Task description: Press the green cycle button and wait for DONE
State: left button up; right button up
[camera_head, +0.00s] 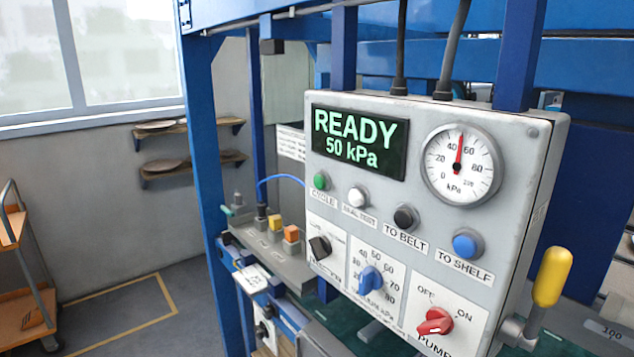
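The green cycle button (321,181) is at the left end of the button row on the grey control box (540,140), above a label reading CYCLE. The display (357,141) above it reads READY and 50 kPa in green letters. Neither of my grippers is in view, and nothing covers the button or the display.
The row also has a white button (358,196), a black button (405,217) and a blue button (467,244). Below are a black selector (319,248), a blue dial (371,280) and a red pump knob (435,322). A yellow-handled lever (552,277) sticks out at the right.

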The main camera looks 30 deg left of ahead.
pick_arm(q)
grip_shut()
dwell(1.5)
